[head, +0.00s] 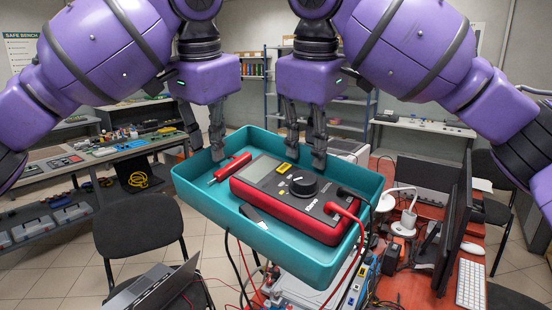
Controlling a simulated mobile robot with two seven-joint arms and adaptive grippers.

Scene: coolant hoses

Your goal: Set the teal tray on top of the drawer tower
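The teal tray (327,272) is in the middle of the head view, apparently raised above the cluttered red bench. It carries a red and grey multimeter (290,197) with leads and a red probe (233,167). My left gripper (206,147) points down with its fingers on either side of the tray's left wall. My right gripper (304,150) has its fingers on either side of the far wall. Both look closed on the walls, and the tray looks roughly level. I cannot clearly identify the drawer tower; the tray hides much of what is below.
A red bench (412,285) holds monitors (456,225), a keyboard (470,284) and cables on the right. A chair (140,230) and laptop (160,288) stand at the front left. A grey-white box (347,146) shows behind the tray. Leads hang below the tray.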

